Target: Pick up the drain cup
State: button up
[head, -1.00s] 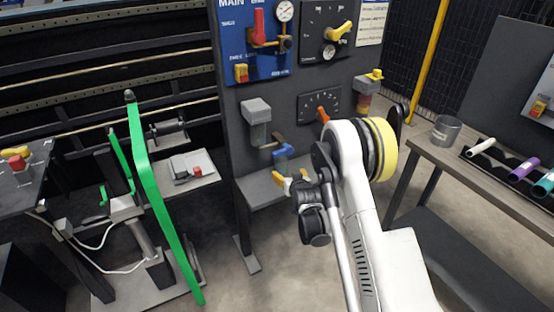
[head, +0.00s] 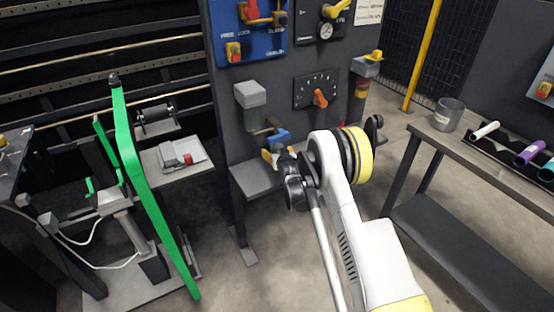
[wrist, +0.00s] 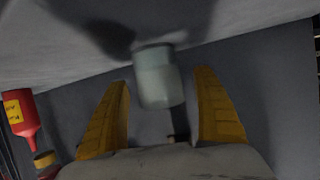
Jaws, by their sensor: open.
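My gripper (head: 277,155) is at the front of the small shelf on the dark panel, just below a blue part (head: 279,135). In the wrist view its two yellow fingers (wrist: 164,112) are open and spread apart. A grey-green cylindrical cup (wrist: 158,78) shows between and beyond them, touching neither finger as far as I can see. It may be the drain cup. In the head view that spot is partly hidden by my gripper. Another grey cup (head: 447,113) stands upright on the right bench; I cannot tell which is the drain cup.
A grey filter housing (head: 250,94) hangs on the panel above the shelf (head: 250,182). An orange-handled dial (head: 318,93) is to its right. A red object with a yellow label (wrist: 20,116) is left in the wrist view. The right bench (head: 480,160) holds coloured tubes.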

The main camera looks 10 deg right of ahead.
jog(key=shift+w, duration=0.1)
jog(key=c, duration=1.4)
jog(key=shift+r, duration=0.15)
